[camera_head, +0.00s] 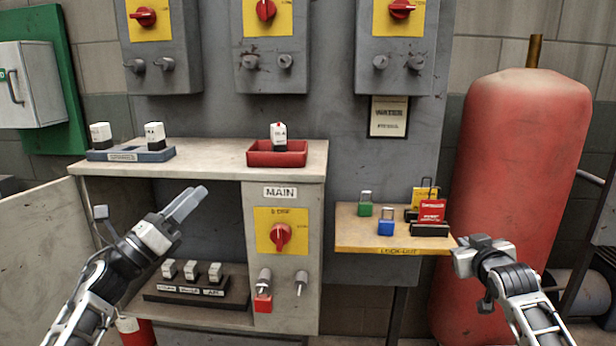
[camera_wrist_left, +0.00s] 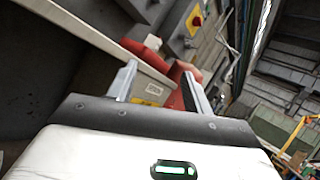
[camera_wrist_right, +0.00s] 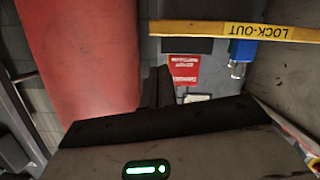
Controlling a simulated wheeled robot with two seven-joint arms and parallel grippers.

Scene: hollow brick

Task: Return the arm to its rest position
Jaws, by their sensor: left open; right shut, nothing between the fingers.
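My left gripper (camera_head: 186,204) is raised in front of the left part of the bench, below the top shelf, with nothing held. In the left wrist view its two fingers (camera_wrist_left: 158,88) stand apart with an empty gap. My right gripper (camera_head: 466,252) is just right of the lock-out shelf (camera_head: 385,249), in front of the red tank (camera_head: 522,150). In the right wrist view its dark fingers (camera_wrist_right: 156,88) are together and hold nothing; the shelf edge with its "LOCK-OUT" label (camera_wrist_right: 270,31) lies beyond. I cannot tell the exact gap between right gripper and shelf.
The lock-out shelf carries a green padlock (camera_head: 365,209), a blue padlock (camera_head: 386,228) and red tags (camera_head: 432,211). A red tray (camera_head: 277,154) and a blue-grey tray (camera_head: 131,154) sit on the bench top. The MAIN panel (camera_head: 281,232) stands between the arms.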

